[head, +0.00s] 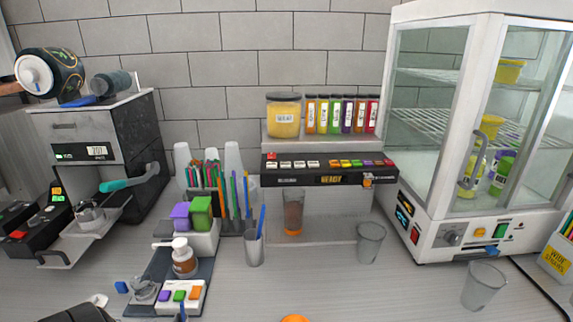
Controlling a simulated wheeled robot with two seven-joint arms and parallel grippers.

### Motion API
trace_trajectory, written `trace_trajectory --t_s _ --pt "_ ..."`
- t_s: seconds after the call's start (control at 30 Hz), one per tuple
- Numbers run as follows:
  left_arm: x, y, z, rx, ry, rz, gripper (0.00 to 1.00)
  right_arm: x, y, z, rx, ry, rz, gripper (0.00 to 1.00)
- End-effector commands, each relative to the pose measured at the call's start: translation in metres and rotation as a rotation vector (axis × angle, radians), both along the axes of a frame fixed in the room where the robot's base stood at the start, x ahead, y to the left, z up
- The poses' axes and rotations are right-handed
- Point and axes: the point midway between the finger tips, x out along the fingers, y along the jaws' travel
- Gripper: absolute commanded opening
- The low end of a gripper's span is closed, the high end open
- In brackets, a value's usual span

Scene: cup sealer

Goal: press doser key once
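The doser (325,170) stands at the back centre against the tiled wall. Its black sloping panel carries a row of white keys (299,164) on the left, a red key (271,156) at the far left, and coloured keys (357,163) on the right. A small yellow display text shows on its front edge. A clear cup (293,212) with reddish-brown contents stands under the panel. No gripper is at the keys.
A yellow jar (283,117) and several coloured bottles (341,114) stand above the panel. Empty clear cups (370,243) (483,287) stand at the right, before a glass cabinet (475,130). A straw holder (254,247) stands in front. The sealer (95,150) is at left.

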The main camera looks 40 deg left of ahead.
Motion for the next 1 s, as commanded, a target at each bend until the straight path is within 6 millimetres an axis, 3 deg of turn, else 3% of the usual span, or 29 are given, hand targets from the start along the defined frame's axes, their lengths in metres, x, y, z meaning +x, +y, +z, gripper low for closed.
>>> trace_trajectory --t_s 0.3,1.0 --pt "-0.0002 0.0003 0.0 0.0 0.001 0.0 0.97 -0.0003 0.0031 0.0 0.003 0.001 -0.001 0.36" --pt "-0.0007 0.0007 -0.0001 0.001 0.001 0.0 0.06 -0.0005 0.002 0.0 0.002 0.0 -0.001 0.36"
